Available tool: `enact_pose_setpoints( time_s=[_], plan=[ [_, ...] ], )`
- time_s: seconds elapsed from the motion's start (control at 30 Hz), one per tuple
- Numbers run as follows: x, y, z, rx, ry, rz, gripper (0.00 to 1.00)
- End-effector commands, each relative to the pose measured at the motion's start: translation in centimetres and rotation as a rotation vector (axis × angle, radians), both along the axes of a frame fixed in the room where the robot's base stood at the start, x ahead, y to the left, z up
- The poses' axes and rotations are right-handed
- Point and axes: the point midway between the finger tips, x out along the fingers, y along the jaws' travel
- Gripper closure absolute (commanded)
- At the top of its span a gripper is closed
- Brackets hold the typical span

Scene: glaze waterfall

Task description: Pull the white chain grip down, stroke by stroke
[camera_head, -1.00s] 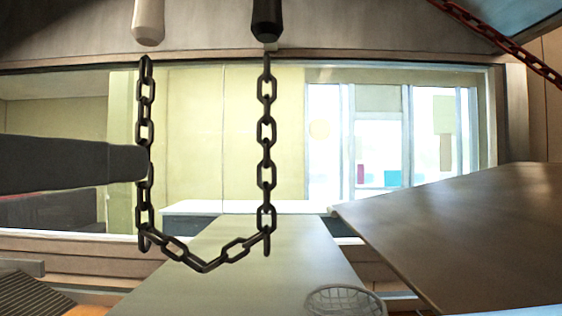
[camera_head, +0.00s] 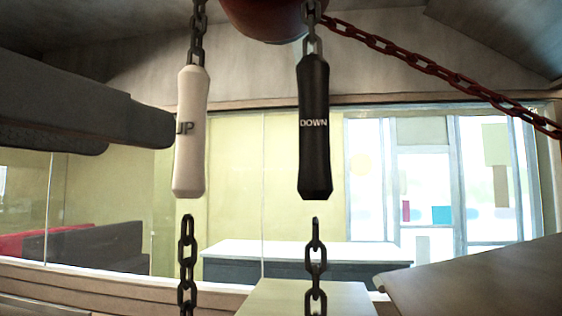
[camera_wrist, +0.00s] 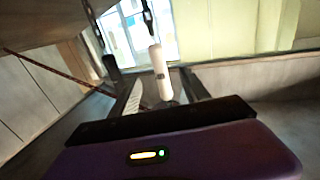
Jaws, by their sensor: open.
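The white chain grip (camera_head: 190,150), marked UP, hangs upright on its dark chain left of the centre in the head view. My gripper's dark fingers come in from the left there, and one fingertip overlaps the grip's left edge, partly covering the lettering. In the wrist view the white grip (camera_wrist: 162,74) shows between the two spread fingers of my gripper (camera_wrist: 160,80). The jaws are open; I cannot tell whether either finger touches the grip. The black grip (camera_head: 314,127), marked DOWN, hangs apart to the right.
Dark chain (camera_head: 187,262) hangs below the white grip, and another length (camera_head: 316,265) below the black one. A red chain (camera_head: 430,68) slants down to the right from a red rounded body (camera_head: 265,18) above. A brown panel (camera_head: 480,280) fills the lower right.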

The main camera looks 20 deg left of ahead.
Motion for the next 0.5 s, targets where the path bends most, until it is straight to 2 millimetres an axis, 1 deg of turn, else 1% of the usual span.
enact_pose_setpoints(
  time_s=[0.03, 0.07, 0.1, 0.13, 0.3, 0.4, 0.5],
  plan=[
    [-0.3, 0.0, 2.0, 0.002, 0.000, 0.002, 0.45],
    [-0.4, 0.0, 2.7, 0.002, 0.001, 0.002, 0.45],
    [0.6, -0.1, 1.7, -0.001, 0.005, -0.003, 0.45],
    [1.4, -0.1, 1.5, -0.001, 0.004, -0.004, 0.45],
    [5.0, -0.2, 1.6, -0.002, 0.001, -0.005, 0.45],
    [6.6, -0.2, 1.6, -0.001, 0.001, -0.004, 0.45],
    [7.8, -0.2, 1.6, -0.001, 0.001, -0.003, 0.45]
  ],
)
